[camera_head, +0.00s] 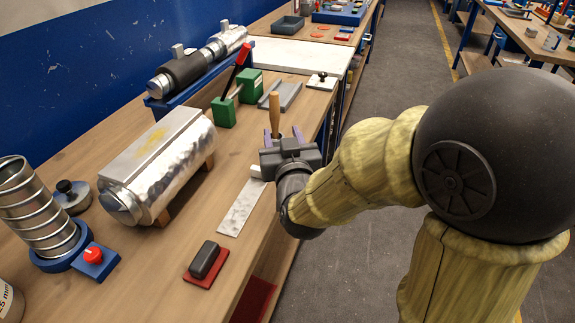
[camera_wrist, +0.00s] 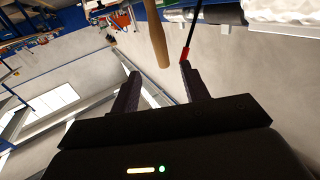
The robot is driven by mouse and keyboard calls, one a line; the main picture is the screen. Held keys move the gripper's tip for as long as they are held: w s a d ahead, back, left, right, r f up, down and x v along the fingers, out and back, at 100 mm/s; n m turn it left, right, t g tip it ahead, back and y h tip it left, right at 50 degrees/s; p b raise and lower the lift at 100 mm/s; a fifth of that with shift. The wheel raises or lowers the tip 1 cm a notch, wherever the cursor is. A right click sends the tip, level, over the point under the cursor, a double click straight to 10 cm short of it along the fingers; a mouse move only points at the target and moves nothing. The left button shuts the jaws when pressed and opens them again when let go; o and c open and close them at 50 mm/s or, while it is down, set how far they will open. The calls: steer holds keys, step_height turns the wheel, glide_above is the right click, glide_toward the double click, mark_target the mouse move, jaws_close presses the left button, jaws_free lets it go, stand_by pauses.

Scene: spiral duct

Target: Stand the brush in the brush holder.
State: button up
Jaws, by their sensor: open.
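The brush shows as a tan wooden handle (camera_head: 274,108) standing roughly upright just beyond my gripper (camera_head: 283,137). Its lower end and bristles are hidden behind the gripper. In the wrist view the handle (camera_wrist: 156,35) hangs from the top edge, lined up with the gap between my fingertips (camera_wrist: 161,70). My gripper is open, its two fingers apart and not closed on the handle. I cannot make out a brush holder for certain, nor what supports the handle.
Green blocks (camera_head: 224,112) with a red lever (camera_head: 237,65) stand behind. A metal duct on a cradle (camera_head: 165,165) lies left, with a spiral duct (camera_head: 38,207) farther left. A pale strip (camera_head: 241,207) and a dark block on a red mat (camera_head: 205,260) lie near the bench's front edge.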

steer(key=shift+s+d+b, duration=0.25)
steer(key=shift+s+b, duration=1.1)
steer(key=shift+s, duration=0.05)
steer(key=shift+s+d+b, duration=0.2)
steer(key=shift+s+b, duration=1.15)
steer(key=s+d+f+g+h, duration=0.1)
steer(key=d+f+g, duration=0.25)
steer(key=f, duration=0.35)
steer(key=s+d+f+m+g+h, duration=0.1)
steer(key=s+d+f+g, duration=0.1)
steer(key=d+f+g, duration=0.3)
steer(key=s+d+f+g, duration=0.1)
steer(key=d+f+g, duration=0.15)
steer(key=f, duration=0.55)
steer(key=s+d+f+m+g+h, duration=0.1)
steer(key=s+d+f+g, duration=0.3)
steer(key=s, duration=0.2)
steer(key=w+p+v, duration=0.3)
steer(key=p+v, duration=0.9)
steer(key=w+r+p+v, duration=0.1)
steer(key=w+p+v, duration=0.2)
steer(key=p+v, duration=0.9)
steer(key=shift+a+r+p, duration=0.3)
steer(key=shift+r+p, duration=0.3)
steer(key=shift+p, duration=0.05)
